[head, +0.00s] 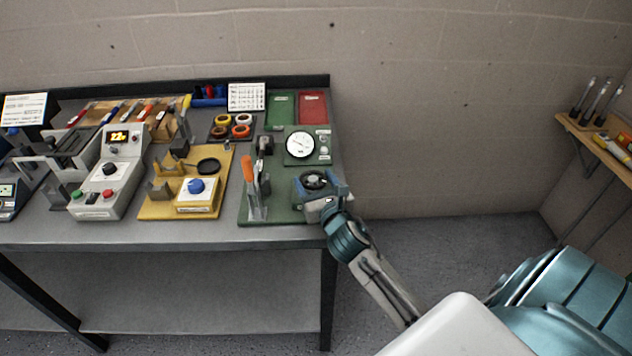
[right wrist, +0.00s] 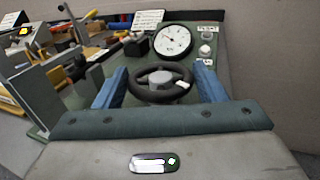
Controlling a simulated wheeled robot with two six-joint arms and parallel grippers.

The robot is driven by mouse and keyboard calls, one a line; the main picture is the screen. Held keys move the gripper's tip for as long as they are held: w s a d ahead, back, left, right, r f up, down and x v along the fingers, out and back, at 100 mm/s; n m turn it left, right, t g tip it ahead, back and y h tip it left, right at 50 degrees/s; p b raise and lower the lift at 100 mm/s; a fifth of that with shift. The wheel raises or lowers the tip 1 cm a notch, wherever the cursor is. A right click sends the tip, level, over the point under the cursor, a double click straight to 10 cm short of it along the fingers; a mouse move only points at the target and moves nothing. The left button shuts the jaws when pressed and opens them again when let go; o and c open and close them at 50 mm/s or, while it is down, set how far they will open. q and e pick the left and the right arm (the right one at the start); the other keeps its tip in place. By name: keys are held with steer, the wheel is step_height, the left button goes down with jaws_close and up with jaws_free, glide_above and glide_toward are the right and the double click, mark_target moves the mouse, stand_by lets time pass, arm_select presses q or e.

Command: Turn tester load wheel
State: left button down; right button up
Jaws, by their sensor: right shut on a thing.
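The tester's load wheel is a black handwheel (head: 314,181) with a grey hub, on the green tester base (head: 285,213) at the right end of the bench. In the right wrist view the wheel (right wrist: 160,83) sits between the two blue fingers. My right gripper (head: 322,185) is shut on the wheel, one finger on each side of its rim. The tester's round white dial (head: 300,145) stands behind the wheel; its needle also shows in the right wrist view (right wrist: 172,41). My left gripper is not in view.
An orange-handled clamp (head: 248,170) stands left of the wheel. A yellow fixture (head: 160,210) with a blue knob and a grey meter box (head: 108,190) are further left. Green and red panels (head: 312,107) lie behind. The floor right of the bench is clear.

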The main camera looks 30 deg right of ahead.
steer(key=m+h, duration=0.1)
steer(key=h, duration=0.1)
steer(key=m+g+h, duration=0.2)
steer(key=h, duration=0.1)
steer(key=shift+w+a+m+h, duration=0.15)
steer(key=shift+a+m+h, duration=0.15)
steer(key=shift+a+m, duration=0.1)
steer(key=shift+w+m+g+h+b, duration=0.1)
steer(key=shift+m+g+h+b, duration=0.4)
steer(key=shift+m+g+h, duration=0.7)
steer(key=shift+h, duration=0.4)
steer(key=o, duration=1)
